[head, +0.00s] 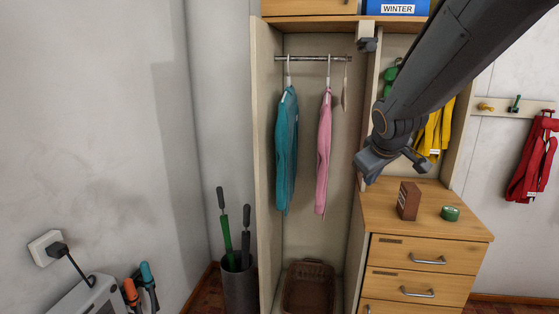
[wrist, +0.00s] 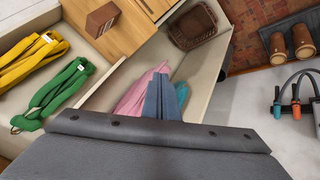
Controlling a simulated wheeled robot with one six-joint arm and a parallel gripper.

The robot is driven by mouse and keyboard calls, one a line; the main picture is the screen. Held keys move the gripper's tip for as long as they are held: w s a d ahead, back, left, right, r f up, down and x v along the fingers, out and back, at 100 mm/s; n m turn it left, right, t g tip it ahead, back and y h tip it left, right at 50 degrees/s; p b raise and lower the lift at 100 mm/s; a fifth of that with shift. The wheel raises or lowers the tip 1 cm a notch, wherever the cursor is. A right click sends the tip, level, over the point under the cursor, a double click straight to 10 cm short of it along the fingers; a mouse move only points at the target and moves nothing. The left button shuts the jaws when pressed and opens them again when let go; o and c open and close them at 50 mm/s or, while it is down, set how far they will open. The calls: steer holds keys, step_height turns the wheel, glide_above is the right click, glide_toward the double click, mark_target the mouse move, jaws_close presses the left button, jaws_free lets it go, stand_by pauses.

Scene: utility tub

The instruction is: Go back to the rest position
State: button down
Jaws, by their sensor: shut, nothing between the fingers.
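My gripper (head: 368,172) hangs at the end of my dark arm, in front of the wardrobe's right edge and above the chest of drawers in the head view. In the wrist view, its two blue-grey fingers (wrist: 164,96) lie together with nothing between them. A teal garment (head: 286,150) and a pink garment (head: 324,155) hang from the rail in the open wardrobe, left of my gripper. The pink garment (wrist: 140,92) is partly covered by my fingers in the wrist view. My gripper holds no garment.
The chest of drawers (head: 428,224) carries a brown box (head: 408,200) and a green tin (head: 450,213). A wicker basket (head: 308,288) stands on the wardrobe floor. A yellow garment (head: 436,128) hangs behind my arm; a red one (head: 532,160) hangs at right.

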steer(key=s+a+f+m+g+b, duration=0.1)
steer(key=s+a+f+m+g, duration=0.1)
steer(key=s+f, duration=0.7)
steer(key=s+a+f+m+g+y+b, duration=0.1)
steer(key=s+a+f+m+g, duration=0.1)
steer(key=s+f, duration=0.8)
steer(key=s+m+g, duration=0.1)
steer(key=s+g, duration=0.1)
steer(key=s, duration=0.2)
steer(key=shift+s+a+f+m, duration=0.2)
steer(key=shift+s+a+m, duration=0.1)
steer(key=shift+m, duration=0.1)
